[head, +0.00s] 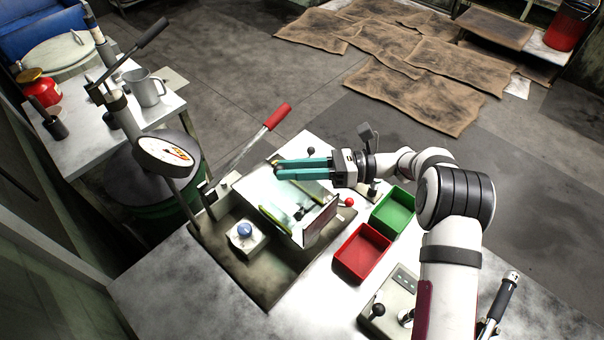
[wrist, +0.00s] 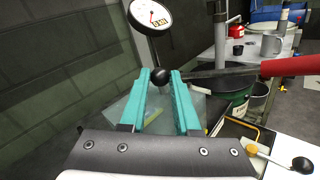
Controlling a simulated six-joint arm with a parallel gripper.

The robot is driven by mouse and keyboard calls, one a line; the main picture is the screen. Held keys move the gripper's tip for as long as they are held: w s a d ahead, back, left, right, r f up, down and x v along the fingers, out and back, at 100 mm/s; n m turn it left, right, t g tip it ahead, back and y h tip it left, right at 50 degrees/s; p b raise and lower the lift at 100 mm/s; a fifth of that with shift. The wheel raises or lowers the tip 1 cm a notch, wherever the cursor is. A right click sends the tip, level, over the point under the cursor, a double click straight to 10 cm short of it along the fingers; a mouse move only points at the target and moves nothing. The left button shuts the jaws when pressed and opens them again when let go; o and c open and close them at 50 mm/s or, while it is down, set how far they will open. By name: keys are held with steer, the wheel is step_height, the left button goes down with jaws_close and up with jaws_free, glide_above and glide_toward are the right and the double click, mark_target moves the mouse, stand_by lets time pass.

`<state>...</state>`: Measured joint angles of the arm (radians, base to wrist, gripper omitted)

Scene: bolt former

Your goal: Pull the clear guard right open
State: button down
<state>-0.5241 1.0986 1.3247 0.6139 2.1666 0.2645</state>
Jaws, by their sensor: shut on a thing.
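The clear guard (head: 285,196) is a see-through panel with yellow-green strips, tilted over the machine's bed in the head view. Part of it also shows below the fingers in the wrist view (wrist: 130,112). My gripper (head: 277,168) reaches in from the right at the guard's far edge. In the wrist view the teal fingers (wrist: 161,76) are shut on a black ball knob (wrist: 160,79), which sits between their tips.
A long lever with a red handle (head: 277,116) rises just behind my gripper. A round dial (head: 166,152) stands left. Green (head: 394,213) and red (head: 362,254) trays lie right of the guard. A blue-topped part (head: 245,231) sits on the bed in front.

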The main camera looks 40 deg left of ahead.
steer(key=a, duration=0.8)
steer(key=shift+a, duration=0.25)
steer(key=c, duration=0.6)
jaws_free()
steer(key=shift+c, duration=0.2)
steer(key=v, duration=1.5)
steer(key=shift+w+d, duration=0.25)
steer(key=shift+d, duration=0.1)
steer(key=shift+r, duration=0.1)
